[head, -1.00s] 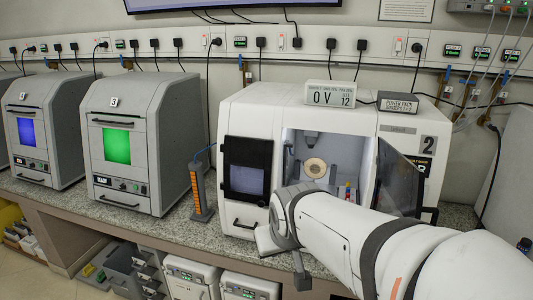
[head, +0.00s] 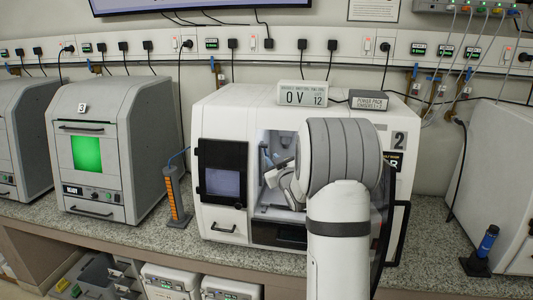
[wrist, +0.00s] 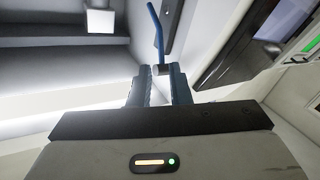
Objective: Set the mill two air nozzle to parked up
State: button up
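Mill two (head: 350,135) is the white machine marked 2 on the bench, with its dark door swung open at the right. The tube extends beyond the fingertips. In the head view my wrist is inside the chamber, and my arm hides the right side.
The open door (head: 383,220) stands close to the right of my arm. The mill's control panel (head: 222,172) is left of the opening. A orange-marked post (head: 175,197) stands left of the mill. Two boxes sit on top of the mill.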

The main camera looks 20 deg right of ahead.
jog(key=w+p, duration=0.2)
jog(key=w, duration=0.4)
jog(key=shift+w+d, duration=0.15)
jog(key=shift+d, duration=0.05)
jog(key=shift+c, duration=0.6)
grip_shut()
